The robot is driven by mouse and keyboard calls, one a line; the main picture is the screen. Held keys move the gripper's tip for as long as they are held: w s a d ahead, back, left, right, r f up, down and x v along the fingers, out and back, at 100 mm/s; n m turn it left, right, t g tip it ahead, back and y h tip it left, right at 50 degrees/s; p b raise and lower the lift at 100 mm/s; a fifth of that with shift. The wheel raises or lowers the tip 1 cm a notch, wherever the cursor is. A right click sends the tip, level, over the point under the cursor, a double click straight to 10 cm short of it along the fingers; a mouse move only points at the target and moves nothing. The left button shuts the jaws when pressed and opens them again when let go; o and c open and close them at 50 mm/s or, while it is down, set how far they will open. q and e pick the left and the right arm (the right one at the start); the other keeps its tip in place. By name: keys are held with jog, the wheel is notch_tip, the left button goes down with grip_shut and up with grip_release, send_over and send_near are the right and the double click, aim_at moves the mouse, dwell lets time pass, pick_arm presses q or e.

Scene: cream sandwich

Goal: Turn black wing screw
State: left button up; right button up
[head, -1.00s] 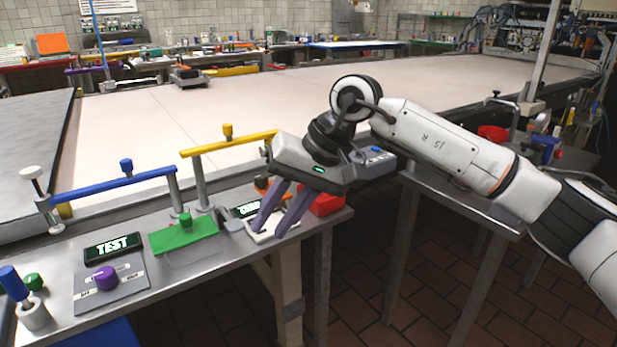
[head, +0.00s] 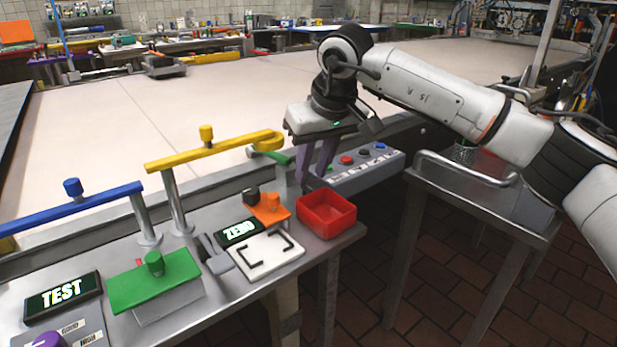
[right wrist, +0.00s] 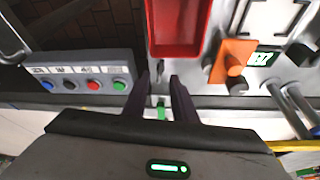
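A small black knob (head: 250,196), which may be the black wing screw, stands at the back left of an orange block (head: 270,208); its wings cannot be made out. In the right wrist view a dark knob (right wrist: 237,86) shows beside the orange plate (right wrist: 233,56). My right gripper (head: 315,182) points down behind the red bin, to the right of the orange block and apart from it. Its purple fingers stand apart in the right wrist view (right wrist: 160,82), with nothing held. A grey piece and a green part show between or beyond them. My left gripper is out of view.
A red bin (head: 327,232) stands at the bench's right end. A button box (head: 368,167) lies right of my gripper.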

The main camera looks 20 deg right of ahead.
aim_at(307, 185)
jog(key=shift+x, duration=1.2)
jog(key=shift+w+f, duration=0.2)
jog(key=shift+f, duration=0.2)
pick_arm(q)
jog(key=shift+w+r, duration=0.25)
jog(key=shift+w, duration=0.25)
pick_arm(e)
jog(key=shift+c, duration=0.3)
grip_shut()
